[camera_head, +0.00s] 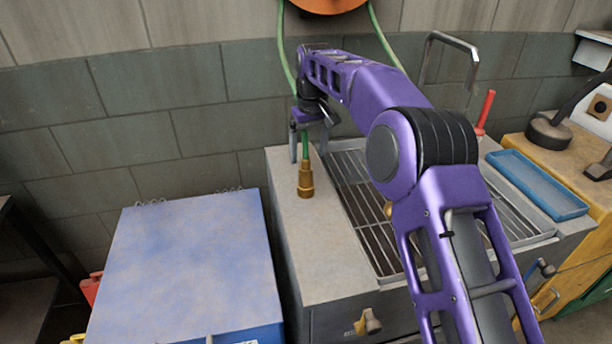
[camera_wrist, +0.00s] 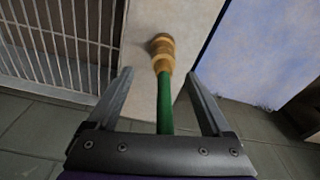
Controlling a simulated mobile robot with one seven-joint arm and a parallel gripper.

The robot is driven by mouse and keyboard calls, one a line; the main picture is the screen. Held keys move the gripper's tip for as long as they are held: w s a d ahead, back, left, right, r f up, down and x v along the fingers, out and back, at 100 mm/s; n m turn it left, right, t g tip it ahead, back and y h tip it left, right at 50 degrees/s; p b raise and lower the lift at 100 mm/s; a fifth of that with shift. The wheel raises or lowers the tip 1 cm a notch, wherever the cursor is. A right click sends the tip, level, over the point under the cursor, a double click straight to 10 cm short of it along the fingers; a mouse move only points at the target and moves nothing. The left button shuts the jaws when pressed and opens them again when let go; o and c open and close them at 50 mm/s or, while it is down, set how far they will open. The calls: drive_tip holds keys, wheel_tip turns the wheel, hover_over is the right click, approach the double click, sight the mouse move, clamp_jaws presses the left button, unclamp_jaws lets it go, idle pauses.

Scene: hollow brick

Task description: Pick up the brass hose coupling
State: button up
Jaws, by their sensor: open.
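The brass hose coupling (camera_head: 306,181) hangs at the end of a green hose (camera_head: 305,145), over the pale side ledge of the sink unit. In the wrist view, the coupling (camera_wrist: 162,52) lies just beyond my fingertips, centred between them. My gripper (camera_head: 308,154) is open and empty around the hose above the coupling. In the wrist view, the green hose (camera_wrist: 164,105) runs between the two fingers of my gripper (camera_wrist: 159,75), with a gap on each side. The upper hose is partly hidden behind my arm.
The sink unit (camera_head: 310,262) has a metal grate (camera_head: 362,215) beside the ledge. A blue-topped box (camera_head: 185,262) stands to the left. An orange reel (camera_head: 325,3) is on the block wall behind. A blue tray (camera_head: 537,184) and red-handled tool (camera_head: 485,112) are right.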

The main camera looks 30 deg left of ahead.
sight(305, 173)
wheel_tip(305, 173, down, 3)
drive_tip(key=shift+w+a+r, duration=0.15)
drive_tip(key=f, duration=0.5)
drive_tip(key=shift+a+f+b, duration=0.1)
drive_tip(key=shift+a+b, duration=0.3)
clamp_jaws()
